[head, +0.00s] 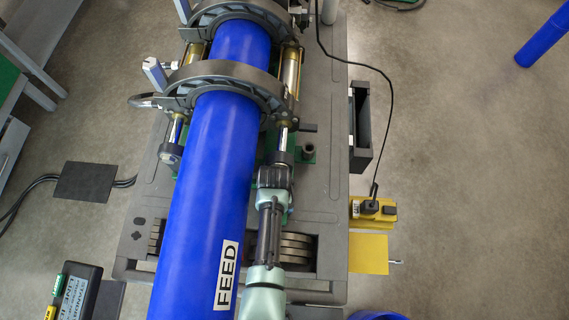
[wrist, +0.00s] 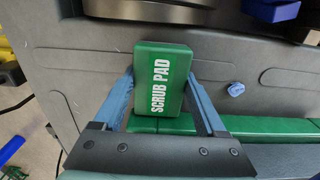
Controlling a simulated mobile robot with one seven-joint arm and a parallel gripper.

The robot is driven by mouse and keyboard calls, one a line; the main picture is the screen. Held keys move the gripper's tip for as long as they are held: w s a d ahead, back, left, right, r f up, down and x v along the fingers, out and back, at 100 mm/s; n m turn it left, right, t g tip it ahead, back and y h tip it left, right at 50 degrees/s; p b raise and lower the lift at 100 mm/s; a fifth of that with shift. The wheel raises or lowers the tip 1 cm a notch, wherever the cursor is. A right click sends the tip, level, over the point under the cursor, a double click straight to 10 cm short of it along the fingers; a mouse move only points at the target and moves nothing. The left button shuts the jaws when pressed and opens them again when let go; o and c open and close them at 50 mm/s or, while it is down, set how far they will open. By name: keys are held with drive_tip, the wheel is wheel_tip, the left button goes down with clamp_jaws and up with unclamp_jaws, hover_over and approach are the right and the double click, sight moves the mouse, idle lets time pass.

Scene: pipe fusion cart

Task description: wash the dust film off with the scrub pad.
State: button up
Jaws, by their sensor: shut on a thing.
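The scrub pad (wrist: 160,80) is a green block with a white SCRUB PAD label. In the wrist view it sits between the two blue fingers of my gripper (wrist: 161,88), which is shut on it. In the head view my gripper (head: 274,178) is over the grey cart, just right of the long blue pipe (head: 210,165) marked FEED. The pad is hidden there. I cannot make out a dust film in either view.
Dark ring clamps (head: 228,85) hold the pipe at the back of the grey cart (head: 325,190). A black cable (head: 392,100) runs down the right to a yellow box (head: 385,210). A green bar (wrist: 265,128) lies behind the pad. Floor at right is mostly clear.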

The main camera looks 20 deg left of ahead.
drive_tip(key=shift+s+a+f, duration=0.1)
drive_tip(key=shift+s+a, duration=0.05)
drive_tip(key=shift+a, duration=0.15)
drive_tip(key=shift+r, duration=0.2)
wheel_tip(320, 180, up, 6)
drive_tip(key=p, duration=0.6)
drive_tip(key=shift+f, duration=0.15)
wheel_tip(320, 180, up, 3)
drive_tip(key=p, duration=0.3)
